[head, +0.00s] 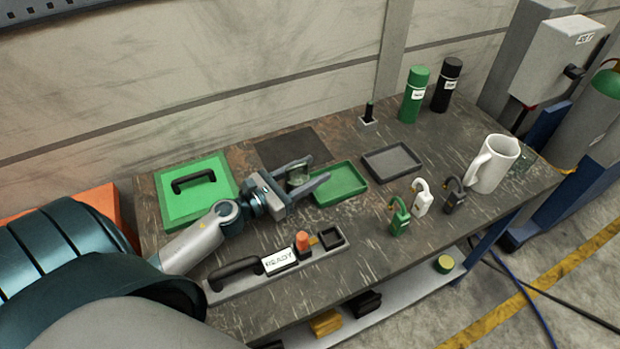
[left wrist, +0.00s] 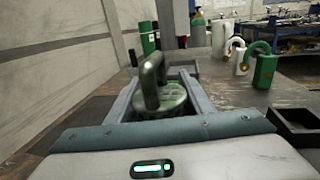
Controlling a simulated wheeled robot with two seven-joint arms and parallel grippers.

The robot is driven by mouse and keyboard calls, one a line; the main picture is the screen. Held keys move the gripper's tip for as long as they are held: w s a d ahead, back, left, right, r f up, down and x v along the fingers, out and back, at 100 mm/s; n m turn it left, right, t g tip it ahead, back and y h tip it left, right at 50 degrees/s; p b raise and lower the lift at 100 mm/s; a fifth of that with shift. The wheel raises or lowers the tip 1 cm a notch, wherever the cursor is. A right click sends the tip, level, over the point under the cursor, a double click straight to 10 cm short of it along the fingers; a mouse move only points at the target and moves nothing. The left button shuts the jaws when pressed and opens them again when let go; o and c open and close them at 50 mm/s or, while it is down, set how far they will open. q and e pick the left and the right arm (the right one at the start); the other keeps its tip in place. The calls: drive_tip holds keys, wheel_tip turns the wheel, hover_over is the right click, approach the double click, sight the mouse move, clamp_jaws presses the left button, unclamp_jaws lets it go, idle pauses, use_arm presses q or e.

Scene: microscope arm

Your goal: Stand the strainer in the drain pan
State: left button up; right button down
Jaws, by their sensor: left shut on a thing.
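The strainer (head: 298,174) appears to be the small grey-green round piece between the fingers of my left gripper (head: 318,169). In the left wrist view the strainer (left wrist: 172,101) shows a round, ribbed body and an upright looped handle, with the left gripper's fingers (left wrist: 162,75) on both sides of it. The left gripper is shut on it. A shallow green tray (head: 341,184) lies just right of the fingers, and a similar grey tray (head: 392,163) lies farther right. Which one is the drain pan I cannot tell. My right gripper is not in view.
A green plate with a black handle (head: 193,192) lies left on the bench. A bar labelled READY (head: 279,261) lies in front. Padlocks (head: 421,199), a white mug (head: 494,164) and bottles (head: 414,94) stand right. A dark square patch (head: 290,146) lies behind the gripper.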

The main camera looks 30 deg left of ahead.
use_arm(q)
drive_tip(key=shift+f, duration=1.35)
drive_tip(key=shift+f, duration=0.1)
drive_tip(key=shift+f+b, duration=0.1)
drive_tip(key=shift+b, duration=0.2)
drive_tip(key=o, duration=1.1)
